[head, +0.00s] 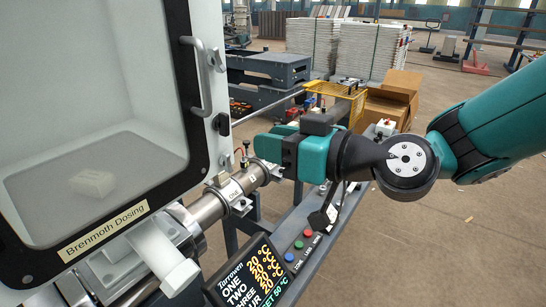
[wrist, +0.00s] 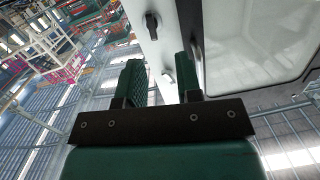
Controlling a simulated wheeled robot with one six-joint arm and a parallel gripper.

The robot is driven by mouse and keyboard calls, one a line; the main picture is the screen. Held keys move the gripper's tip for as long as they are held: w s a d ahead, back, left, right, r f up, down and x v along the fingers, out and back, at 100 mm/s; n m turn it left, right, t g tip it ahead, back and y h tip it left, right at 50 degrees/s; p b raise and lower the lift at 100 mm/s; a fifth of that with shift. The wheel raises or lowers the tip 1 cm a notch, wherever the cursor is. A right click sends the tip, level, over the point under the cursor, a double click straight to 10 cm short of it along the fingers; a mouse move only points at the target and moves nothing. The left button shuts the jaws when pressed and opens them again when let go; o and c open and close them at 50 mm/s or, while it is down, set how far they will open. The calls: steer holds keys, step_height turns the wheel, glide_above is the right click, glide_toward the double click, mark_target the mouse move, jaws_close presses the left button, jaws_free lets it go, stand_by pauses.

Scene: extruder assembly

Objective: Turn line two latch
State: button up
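My gripper (head: 262,146) reaches in from the right, in front of the cabinet's right edge and above the steel barrel. In the wrist view my gripper (wrist: 160,76) is open, with its two green fingers apart and nothing seen held between them. A black latch knob (head: 222,124) sits on the cabinet's edge, left of my fingers and apart from them. In the wrist view a dark latch (wrist: 152,25) shows on the pale panel beyond the fingers. A smaller knob (wrist: 168,72) shows between them. I cannot tell which latch belongs to line two.
The Brenmoth Dosing cabinet (head: 95,60) fills the left, with a grey door handle (head: 203,75) jutting out. The steel barrel (head: 235,187) runs below my gripper. A control display (head: 255,275) stands at the bottom. Open floor (head: 440,240) lies to the right.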

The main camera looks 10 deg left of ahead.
mark_target(228, 126)
steer(key=shift+t+y, duration=0.3)
steer(key=shift+t, duration=0.3)
steer(key=p+x, duration=0.5)
steer(key=x, duration=0.1)
steer(key=p+x, duration=0.3)
steer(key=shift+w+d+p, duration=0.15)
steer(key=shift+w+p, duration=0.2)
steer(key=shift+w+f, duration=0.1)
steer(key=shift+f, duration=0.2)
steer(key=shift+b, duration=0.4)
steer(key=shift+a, duration=0.25)
steer(key=shift+c, duration=0.4)
jaws_close()
